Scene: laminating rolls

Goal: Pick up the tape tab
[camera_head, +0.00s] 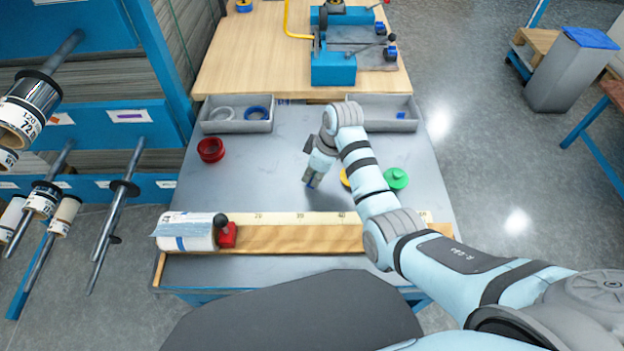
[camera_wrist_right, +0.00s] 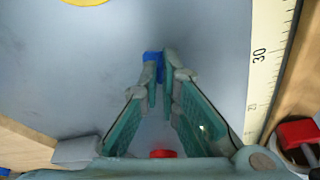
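A small blue tape tab (camera_wrist_right: 153,58) is at the tips of my right gripper (camera_wrist_right: 160,68) in the right wrist view. The two fingers have come nearly together and appear shut on it, though its far side is hidden. In the head view my right gripper (camera_head: 310,180) points down over the middle of the grey worktop, left of the yellow disc. The tab is only a hint of blue at the fingertips there. Another small blue piece (camera_head: 400,115) lies in the right grey tray (camera_head: 377,126). My left gripper is not in view.
A white roll (camera_head: 187,236) and a red block (camera_head: 227,236) rest at the left of the ruler strip (camera_head: 290,219). A red ring (camera_head: 210,149), a yellow disc (camera_head: 345,178) and a green piece (camera_head: 396,179) sit on the worktop (camera_head: 270,180). The left tray (camera_head: 236,126) holds rings.

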